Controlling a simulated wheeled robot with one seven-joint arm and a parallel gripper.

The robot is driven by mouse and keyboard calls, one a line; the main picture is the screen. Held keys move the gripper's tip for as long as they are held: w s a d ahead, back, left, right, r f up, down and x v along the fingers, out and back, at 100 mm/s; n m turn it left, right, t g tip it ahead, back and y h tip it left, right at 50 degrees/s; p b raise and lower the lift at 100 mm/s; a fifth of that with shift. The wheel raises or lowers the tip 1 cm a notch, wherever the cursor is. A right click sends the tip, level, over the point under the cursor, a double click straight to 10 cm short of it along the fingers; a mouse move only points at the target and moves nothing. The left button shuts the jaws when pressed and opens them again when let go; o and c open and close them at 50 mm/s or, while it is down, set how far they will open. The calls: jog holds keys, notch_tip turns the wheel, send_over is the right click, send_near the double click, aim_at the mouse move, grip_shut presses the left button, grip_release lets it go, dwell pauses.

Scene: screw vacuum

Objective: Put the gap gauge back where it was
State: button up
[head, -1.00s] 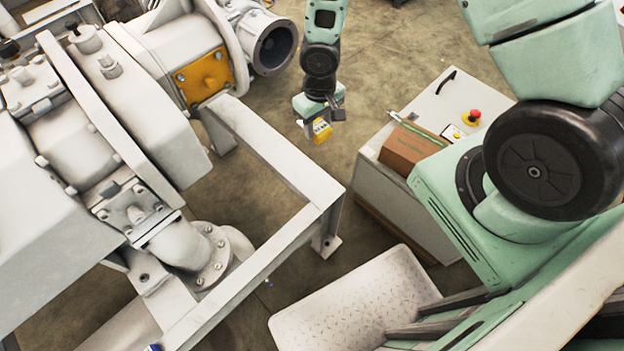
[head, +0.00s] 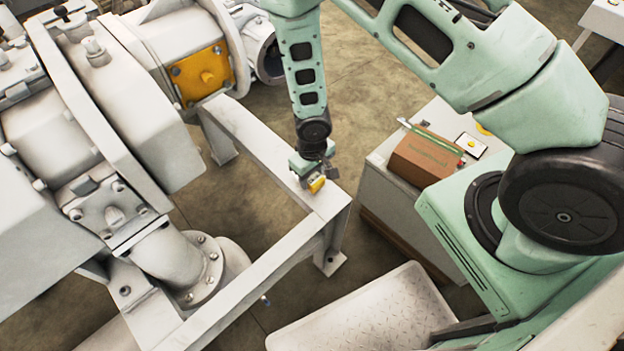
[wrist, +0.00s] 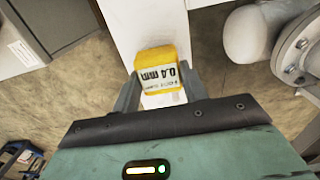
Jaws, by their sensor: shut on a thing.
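The gap gauge (wrist: 162,72) is a small yellow block with a white label reading 0.4 mm. My gripper (wrist: 158,92) is shut on it, one finger on each side, in the wrist view. In the head view the yellow gauge (head: 316,184) shows at the tip of my gripper (head: 318,176), over the corner of the white frame (head: 265,150). In the wrist view the white frame beam (wrist: 150,25) lies behind the gauge. I cannot tell whether the gauge touches the beam.
The white vacuum pump (head: 130,100) with a yellow plate (head: 203,76) stands at the left. A grey cabinet (head: 385,205) carries a brown box (head: 425,158) with a green strip on it, right of my gripper. Floor shows between frame and cabinet.

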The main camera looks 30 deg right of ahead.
jog(key=shift+f, duration=0.9)
jog(key=shift+f, duration=0.1)
jog(key=shift+f, duration=0.15)
jog(key=o, duration=1.1)
jog(key=shift+o, duration=0.2)
